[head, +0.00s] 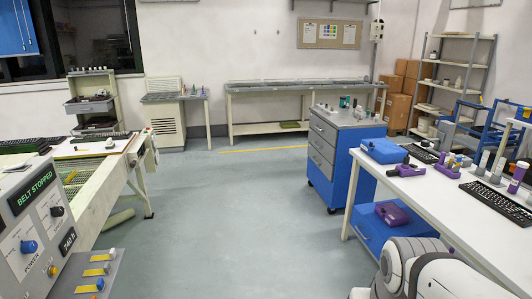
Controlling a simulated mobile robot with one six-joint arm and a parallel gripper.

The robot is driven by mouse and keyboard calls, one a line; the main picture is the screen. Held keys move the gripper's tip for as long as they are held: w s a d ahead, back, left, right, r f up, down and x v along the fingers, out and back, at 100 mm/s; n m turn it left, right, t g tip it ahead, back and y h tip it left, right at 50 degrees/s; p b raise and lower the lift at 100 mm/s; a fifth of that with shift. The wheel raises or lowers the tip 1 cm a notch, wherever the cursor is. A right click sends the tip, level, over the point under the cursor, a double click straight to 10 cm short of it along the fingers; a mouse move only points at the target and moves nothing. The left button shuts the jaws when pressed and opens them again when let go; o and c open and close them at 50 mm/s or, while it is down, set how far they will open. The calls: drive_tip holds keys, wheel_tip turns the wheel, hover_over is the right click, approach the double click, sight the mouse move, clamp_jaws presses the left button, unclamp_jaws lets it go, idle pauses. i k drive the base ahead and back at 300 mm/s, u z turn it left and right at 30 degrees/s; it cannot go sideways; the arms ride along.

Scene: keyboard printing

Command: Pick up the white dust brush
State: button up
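I cannot make out a white dust brush for certain. On the white table (440,210) at the right, several small upright items stand between two black keyboards, among them a pale cylinder (484,162) and a purple-and-grey item (517,176). They are too small to tell whether one is the brush. A small pale object (110,143) lies on the conveyor bench at the left, also unclear. My white arm shows at the bottom right, in front of the table. My gripper is not in view.
A blue drawer cabinet (340,165) stands behind the white table. A blue case (384,150) and a purple tool (405,170) lie on the table. The control panel (35,225) reads "BELT STOPPED". The grey floor (230,220) in the middle is clear.

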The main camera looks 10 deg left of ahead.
sight(110, 145)
drive_tip(key=u, duration=0.1)
drive_tip(key=i, duration=1.55)
drive_tip(key=u, duration=0.6)
drive_tip(key=i, duration=1.55)
drive_tip(key=u, duration=1)
drive_tip(key=i, duration=1.15)
drive_tip(key=u, duration=0.45)
